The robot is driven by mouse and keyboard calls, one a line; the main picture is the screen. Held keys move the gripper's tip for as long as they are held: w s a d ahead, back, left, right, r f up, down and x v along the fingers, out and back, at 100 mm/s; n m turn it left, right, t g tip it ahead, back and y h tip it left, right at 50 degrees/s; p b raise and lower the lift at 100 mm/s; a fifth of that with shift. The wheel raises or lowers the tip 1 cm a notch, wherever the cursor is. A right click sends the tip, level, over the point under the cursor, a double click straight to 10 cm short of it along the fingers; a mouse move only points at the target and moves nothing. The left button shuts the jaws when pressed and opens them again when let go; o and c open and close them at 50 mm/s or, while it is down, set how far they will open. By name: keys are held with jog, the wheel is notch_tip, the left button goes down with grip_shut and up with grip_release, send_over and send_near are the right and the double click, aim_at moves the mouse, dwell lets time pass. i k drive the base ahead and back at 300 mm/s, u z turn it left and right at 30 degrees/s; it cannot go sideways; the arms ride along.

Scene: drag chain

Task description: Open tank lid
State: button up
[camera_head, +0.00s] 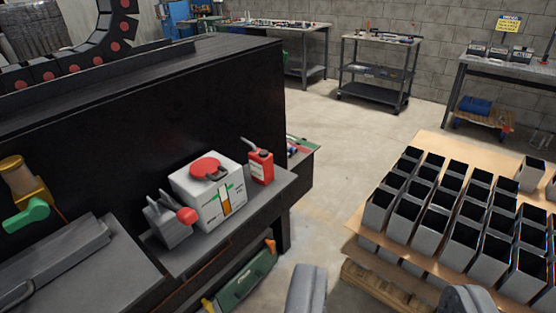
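The tank is a white box (212,205) with a green and yellow marking on its front. It stands on a grey shelf (250,207) at the left of the view. Its round red lid (204,163) lies on top, with a dark handle on it, and looks closed. My gripper (386,285) shows at the bottom edge as two grey fingers set wide apart. It is open, with nothing seen between the fingers. It appears to the right of the tank and lower in the picture, apart from it.
A grey device with a red knob (186,215) stands left of the tank. A red can (261,167) stands to its right. The black machine wall (130,120) rises behind. A pallet of several open boxes (415,208) fills the right. Bare floor (320,215) lies between.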

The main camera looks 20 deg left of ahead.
aim_at(204, 167)
jog(key=z, duration=0.1)
jog(key=i, duration=1.1)
jog(key=u, duration=0.45)
